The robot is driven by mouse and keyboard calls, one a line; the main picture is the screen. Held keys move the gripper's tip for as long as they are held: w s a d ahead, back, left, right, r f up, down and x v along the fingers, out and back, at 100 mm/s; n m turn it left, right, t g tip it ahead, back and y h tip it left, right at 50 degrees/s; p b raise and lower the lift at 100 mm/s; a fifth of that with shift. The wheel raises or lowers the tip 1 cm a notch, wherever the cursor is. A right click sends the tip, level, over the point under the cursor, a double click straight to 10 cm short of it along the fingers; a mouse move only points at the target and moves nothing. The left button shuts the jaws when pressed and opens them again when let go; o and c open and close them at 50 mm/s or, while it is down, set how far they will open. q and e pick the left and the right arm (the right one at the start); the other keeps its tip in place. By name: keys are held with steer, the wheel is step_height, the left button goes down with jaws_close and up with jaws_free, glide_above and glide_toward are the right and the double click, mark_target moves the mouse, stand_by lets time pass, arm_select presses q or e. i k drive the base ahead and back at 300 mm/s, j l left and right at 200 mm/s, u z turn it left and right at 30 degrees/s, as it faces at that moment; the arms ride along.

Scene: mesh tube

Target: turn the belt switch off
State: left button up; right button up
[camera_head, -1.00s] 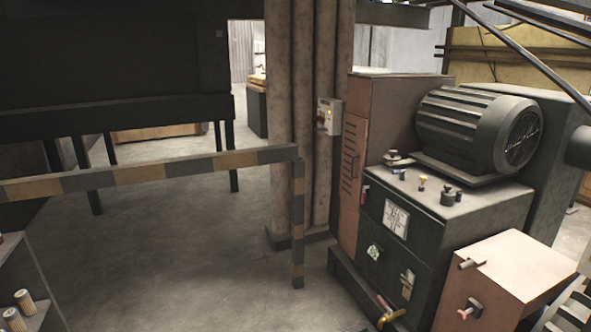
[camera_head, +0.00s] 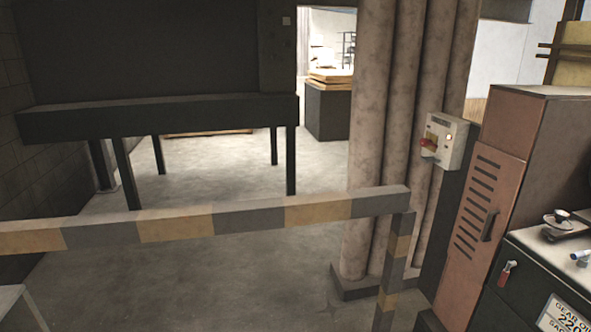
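A pale switch box (camera_head: 447,141) is mounted upright beside the ribbed column, right of the picture's middle. Neither of my grippers is in view.
A striped barrier rail (camera_head: 250,218) crosses in front, with a striped post (camera_head: 392,270) at its right end. The ribbed column (camera_head: 385,110) stands behind it. A reddish cabinet (camera_head: 490,190) and dark machine (camera_head: 540,285) fill the right. Open floor (camera_head: 210,175) lies beyond the rail.

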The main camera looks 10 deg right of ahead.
mark_target(424, 142)
steer(key=i+z, duration=0.15)
steer(key=i, duration=0.7)
steer(key=i+j+z, duration=0.1)
steer(key=i, duration=0.8)
